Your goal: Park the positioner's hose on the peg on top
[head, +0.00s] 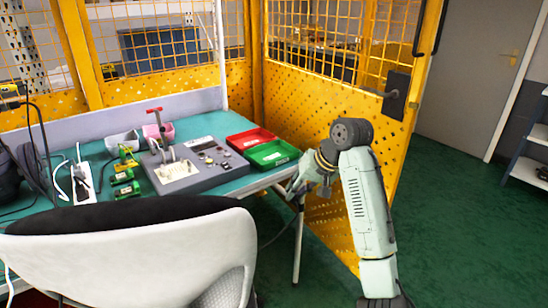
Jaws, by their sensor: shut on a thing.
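My gripper (292,190) is at the right front corner of the workbench, beside the table's edge. It is shut on what looks like the hose, though the hold itself is small and partly hidden by my wrist. A thin dark hose (281,233) hangs below the gripper and curves down to the left, towards the back of the chair. On the bench stands a grey unit (215,181) with a white plate, a red T-handle (154,110) and small fittings on top. I cannot tell for sure which part is the positioner, and its peg cannot be made out.
A red tray (250,132) and a green tray (272,162) lie right of the unit. A chair (130,255) blocks the front. Yellow mesh fencing (330,115) stands behind; floor is free at right.

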